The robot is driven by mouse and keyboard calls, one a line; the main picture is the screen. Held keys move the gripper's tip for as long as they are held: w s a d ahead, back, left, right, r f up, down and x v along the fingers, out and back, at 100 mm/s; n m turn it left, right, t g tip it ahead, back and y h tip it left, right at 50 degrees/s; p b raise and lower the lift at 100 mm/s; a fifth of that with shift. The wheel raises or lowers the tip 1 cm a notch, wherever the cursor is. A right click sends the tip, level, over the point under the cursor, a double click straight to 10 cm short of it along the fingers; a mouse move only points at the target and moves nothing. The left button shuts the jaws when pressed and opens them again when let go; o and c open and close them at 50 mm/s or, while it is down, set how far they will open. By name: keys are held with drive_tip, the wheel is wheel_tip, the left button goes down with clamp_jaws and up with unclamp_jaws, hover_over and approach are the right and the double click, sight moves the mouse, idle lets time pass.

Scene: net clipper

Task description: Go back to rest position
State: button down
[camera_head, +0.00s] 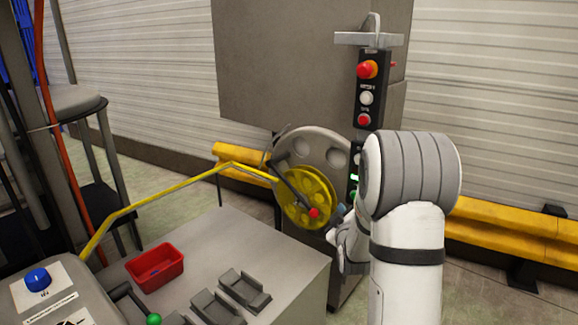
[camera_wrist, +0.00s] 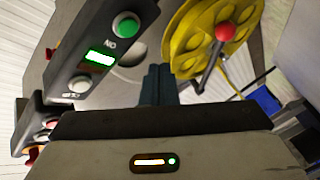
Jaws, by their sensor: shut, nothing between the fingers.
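My gripper (camera_wrist: 157,86) shows in the wrist view with its dark fingers together and nothing between them. It points toward the grey machine, between the control panel (camera_wrist: 95,50) and the yellow wheel (camera_wrist: 210,38). In the head view my white arm stands at the right, and the gripper (camera_head: 337,212) is partly hidden by it, close to the yellow wheel (camera_head: 303,190). The wheel has a lever with a red knob (camera_head: 314,213), which also shows in the wrist view (camera_wrist: 225,32). I cannot tell whether the fingers touch anything.
A hanging control box (camera_head: 372,95) with red and white buttons is above my arm. A grey table (camera_head: 225,240) at lower left bears a red bin (camera_head: 155,268) and several grey holders. A yellow bar (camera_head: 160,183) crosses to the wheel. A yellow guard rail (camera_head: 510,232) runs behind.

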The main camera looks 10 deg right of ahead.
drive_tip(key=s+a+r+m+g+y+p, duration=0.1)
drive_tip(key=s+a+r+m+g+p, duration=0.15)
drive_tip(key=s+a, duration=0.25)
drive_tip(key=s+a+r+m+g+y+p, duration=0.1)
drive_tip(key=s+a+r+g+y, duration=0.1)
drive_tip(key=s+a+r+g, duration=0.3)
drive_tip(key=s+a+m+g+p, duration=0.1)
drive_tip(key=s+a+g, duration=0.2)
drive_tip(key=s, duration=0.8)
drive_tip(key=s+a+m+g+y+p, duration=0.1)
drive_tip(key=s+a, duration=0.4)
drive_tip(key=s, duration=0.7)
drive_tip(key=shift+s+r+m+g, duration=0.15)
drive_tip(key=shift+r+m+g, duration=0.15)
drive_tip(key=shift+m+g, duration=0.7)
drive_tip(key=shift+n+g, duration=0.25)
